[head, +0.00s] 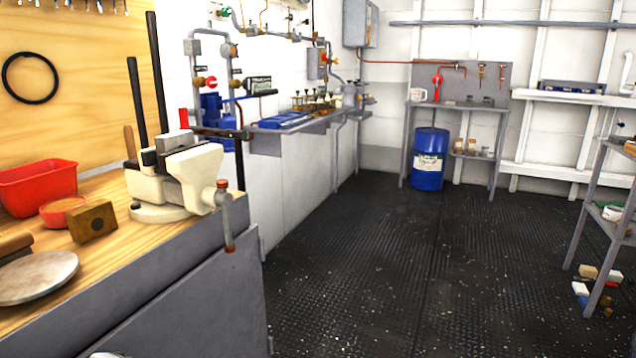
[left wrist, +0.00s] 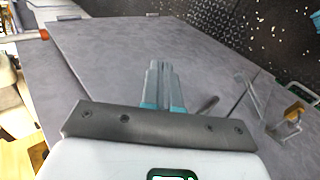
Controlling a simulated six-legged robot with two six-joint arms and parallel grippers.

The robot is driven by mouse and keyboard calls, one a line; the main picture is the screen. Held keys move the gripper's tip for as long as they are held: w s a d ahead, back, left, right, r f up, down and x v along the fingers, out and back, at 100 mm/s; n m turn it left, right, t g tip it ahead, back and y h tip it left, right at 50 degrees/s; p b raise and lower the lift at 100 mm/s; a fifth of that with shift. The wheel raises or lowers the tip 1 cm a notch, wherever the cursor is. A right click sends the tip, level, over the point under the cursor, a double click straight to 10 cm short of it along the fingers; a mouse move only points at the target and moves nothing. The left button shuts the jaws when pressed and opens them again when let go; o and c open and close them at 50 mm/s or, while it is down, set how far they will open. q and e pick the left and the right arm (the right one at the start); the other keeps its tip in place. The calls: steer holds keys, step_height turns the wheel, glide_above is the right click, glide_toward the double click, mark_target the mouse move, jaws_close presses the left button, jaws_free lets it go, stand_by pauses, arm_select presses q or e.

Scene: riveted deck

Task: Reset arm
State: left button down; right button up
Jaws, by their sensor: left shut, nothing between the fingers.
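My left gripper (left wrist: 161,68) shows in the left wrist view, with its two grey fingers together and nothing between them. It points over a grey panel (left wrist: 120,50) that looks like the side of the workbench. In the head view, no gripper can be made out. My right gripper is not seen in either view.
At the left is a wooden-topped workbench (head: 150,245) with a cream vise (head: 180,175), a red bin (head: 38,187) and a wooden block (head: 93,222). A blue drum (head: 429,160) stands at the back. A shelf rack (head: 598,215) is at right. The dark floor (head: 410,260) between is clear.

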arm_select(q)
steer(key=s+d+f+m+g+h, duration=0.1)
steer(key=d+f+g, duration=0.2)
steer(key=f, duration=0.9)
steer(key=s+d+f+m+g, duration=0.1)
steer(key=s+d+f+g, duration=0.15)
steer(key=f, duration=0.85)
steer(key=s+d+f+m+g, duration=0.2)
steer(key=s+d+f+m, duration=0.2)
steer(key=s+f, duration=0.3)
steer(key=s+d+f+m+g, duration=0.25)
steer(key=s+f, duration=0.25)
steer(key=f, duration=0.4)
step_height(320, 180, up, 31)
steer(key=w+d+m+t+p, duration=0.1)
steer(key=m+p, duration=0.3)
steer(key=p, duration=2.7)
steer(key=shift+w+d+t+h+p, duration=0.15)
steer(key=shift+w+t+h+p, duration=0.15)
steer(key=shift+w+t+p, duration=0.15)
